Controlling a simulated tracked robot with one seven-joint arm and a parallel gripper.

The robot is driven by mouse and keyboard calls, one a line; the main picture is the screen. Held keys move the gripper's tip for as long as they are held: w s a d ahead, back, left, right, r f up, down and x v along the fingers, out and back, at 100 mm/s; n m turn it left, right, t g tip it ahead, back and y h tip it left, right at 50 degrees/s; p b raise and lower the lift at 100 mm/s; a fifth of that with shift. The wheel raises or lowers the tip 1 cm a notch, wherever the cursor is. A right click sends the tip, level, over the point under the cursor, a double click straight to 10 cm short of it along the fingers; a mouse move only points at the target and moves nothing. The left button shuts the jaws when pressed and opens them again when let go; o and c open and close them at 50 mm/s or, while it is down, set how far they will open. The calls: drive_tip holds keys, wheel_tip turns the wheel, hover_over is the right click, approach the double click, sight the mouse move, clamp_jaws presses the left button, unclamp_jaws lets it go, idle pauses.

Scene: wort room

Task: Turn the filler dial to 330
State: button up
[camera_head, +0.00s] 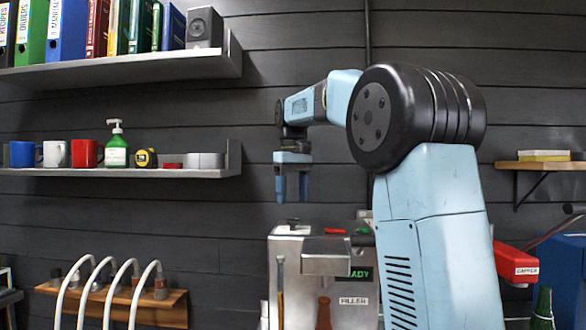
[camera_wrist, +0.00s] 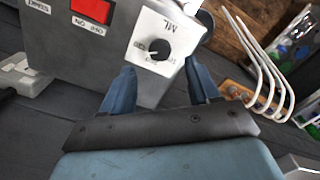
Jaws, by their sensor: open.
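The filler (camera_head: 285,262) is a grey metal machine below my gripper in the head view, with a FILLER label and a green display partly hidden, ending in "ADY". The filler dial (camera_wrist: 160,50) is a small black round knob on a white plate marked ML in the wrist view; its pointer and printed numbers are too small to read surely. I cannot make out the dial in the head view. My gripper (camera_head: 291,198) is open and empty, fingers pointing down above the filler. In the wrist view my gripper (camera_wrist: 160,68) has its fingers either side of the dial, apart from it.
A red button (camera_wrist: 92,10) sits on the machine near the dial. White curved hoses (camera_head: 110,285) rise from a wooden rack at lower left. A shelf with mugs (camera_head: 55,153) hangs on the left wall. A red capper (camera_head: 520,268) is at right.

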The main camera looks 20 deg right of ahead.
wheel_tip(320, 180, up, 8)
idle(0.4)
idle(0.4)
